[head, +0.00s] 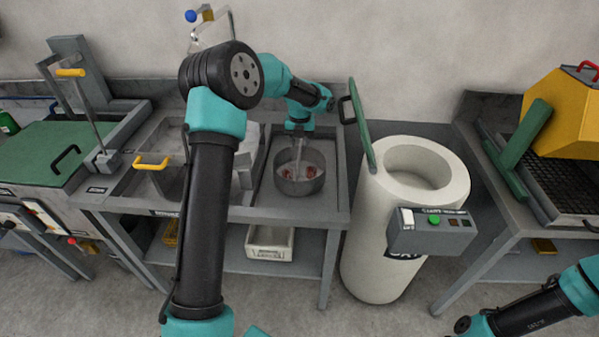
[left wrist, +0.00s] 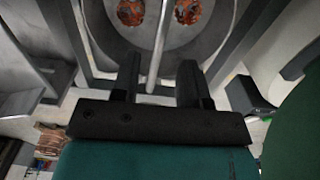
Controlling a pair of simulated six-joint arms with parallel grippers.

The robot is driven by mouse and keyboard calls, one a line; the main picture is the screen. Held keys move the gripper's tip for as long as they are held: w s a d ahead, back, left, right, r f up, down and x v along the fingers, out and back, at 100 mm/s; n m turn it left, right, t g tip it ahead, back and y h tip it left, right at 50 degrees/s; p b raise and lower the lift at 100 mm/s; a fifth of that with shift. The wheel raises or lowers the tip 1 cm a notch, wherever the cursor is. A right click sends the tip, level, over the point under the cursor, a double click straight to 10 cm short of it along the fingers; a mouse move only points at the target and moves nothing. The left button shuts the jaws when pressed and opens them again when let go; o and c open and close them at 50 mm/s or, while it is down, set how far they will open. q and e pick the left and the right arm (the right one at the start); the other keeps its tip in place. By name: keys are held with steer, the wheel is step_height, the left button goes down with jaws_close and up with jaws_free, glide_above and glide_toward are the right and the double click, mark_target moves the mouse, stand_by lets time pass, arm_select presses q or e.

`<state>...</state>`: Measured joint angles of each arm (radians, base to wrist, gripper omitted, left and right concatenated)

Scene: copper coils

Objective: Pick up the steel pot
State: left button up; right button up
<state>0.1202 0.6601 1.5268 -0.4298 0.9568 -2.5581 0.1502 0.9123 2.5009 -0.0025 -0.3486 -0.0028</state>
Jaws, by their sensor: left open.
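The steel pot (head: 300,187) stands in a grey recessed station on the bench, in the middle of the head view, with reddish copper coils (head: 312,172) inside. In the left wrist view the pot (left wrist: 215,15) fills the top, with two coils (left wrist: 131,12) showing. A thin light rod (left wrist: 158,50) crosses it and runs down between my fingers. My left gripper (head: 297,140) is directly above the pot, pointing down. Its two dark fingers (left wrist: 160,80) are apart, one on each side of the rod. I cannot tell whether they touch it. My right gripper is out of view.
A white cylinder (head: 362,245) with an open top and raised green lid (head: 361,125) stands right of the bench. A control box (head: 430,232) is fixed to its front. A yellow-hooded machine (head: 568,110) is far right. A white bin (head: 270,253) sits on the shelf below.

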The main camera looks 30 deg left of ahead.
mark_target(300, 151)
arm_select(q)
steer(key=shift+f, duration=0.95)
steer(key=shift+s+f, duration=0.1)
steer(key=shift+f, duration=2.5)
steer(key=shift+f, duration=0.25)
steer(key=shift+c, duration=0.4)
jaws_close()
